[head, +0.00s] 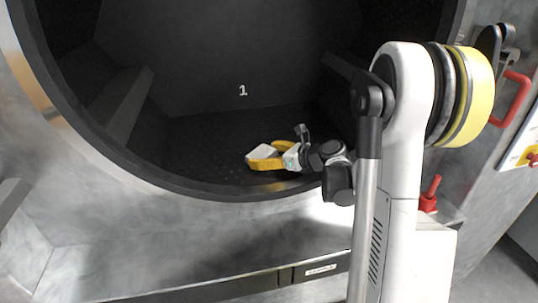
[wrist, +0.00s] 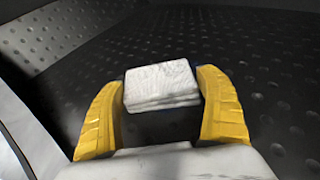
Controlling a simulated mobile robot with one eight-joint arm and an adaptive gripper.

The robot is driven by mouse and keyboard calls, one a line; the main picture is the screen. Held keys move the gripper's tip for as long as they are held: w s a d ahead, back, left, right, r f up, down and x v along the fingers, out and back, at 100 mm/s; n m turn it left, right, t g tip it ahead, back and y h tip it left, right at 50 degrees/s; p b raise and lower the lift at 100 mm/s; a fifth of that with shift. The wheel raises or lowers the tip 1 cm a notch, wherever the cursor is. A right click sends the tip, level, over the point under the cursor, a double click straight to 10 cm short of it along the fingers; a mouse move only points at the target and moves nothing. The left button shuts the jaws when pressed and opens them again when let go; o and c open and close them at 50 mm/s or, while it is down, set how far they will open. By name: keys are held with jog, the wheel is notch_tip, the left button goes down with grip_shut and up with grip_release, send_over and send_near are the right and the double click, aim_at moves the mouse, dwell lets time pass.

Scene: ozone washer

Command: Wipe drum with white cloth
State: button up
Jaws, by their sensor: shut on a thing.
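My gripper (head: 262,160) reaches through the round opening into the dark drum (head: 215,120), low near its front lip. It also shows in the wrist view (wrist: 162,105), with its two yellow fingers on either side of a folded white cloth (wrist: 160,82). The gripper is shut on the cloth, which shows as a small white patch in the head view (head: 262,152). The cloth is close to the dimpled drum floor (wrist: 225,45); I cannot tell whether it touches. The cloth's underside is hidden.
The metal rim (head: 150,185) of the opening curves below and left of my arm. Raised ribs (head: 122,105) run along the drum's inside. A red handle (head: 512,98) is on the right. The drum floor left of the gripper is clear.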

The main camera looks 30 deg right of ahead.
aim_at(256, 155)
jog(key=a, duration=0.3)
jog(key=shift+w+r, duration=0.1)
jog(key=shift+w, duration=0.1)
jog(key=shift+w+r, duration=0.1)
jog(key=shift+w, duration=0.2)
jog(key=shift+w+d, duration=0.45)
jog(key=shift+w+d+f+b, duration=0.1)
jog(key=shift+w+d, duration=0.35)
jog(key=shift+w, duration=0.8)
jog(key=shift+w+d+f+b, duration=0.1)
jog(key=shift+w+d, duration=0.3)
jog(key=shift+w, duration=0.9)
jog(key=shift+w+d+f+b, duration=0.1)
jog(key=shift+w+d, duration=0.35)
jog(key=shift+w, duration=0.8)
jog(key=shift+r, duration=0.15)
jog(key=shift+r+p, duration=2)
jog(key=shift+r, duration=0.9)
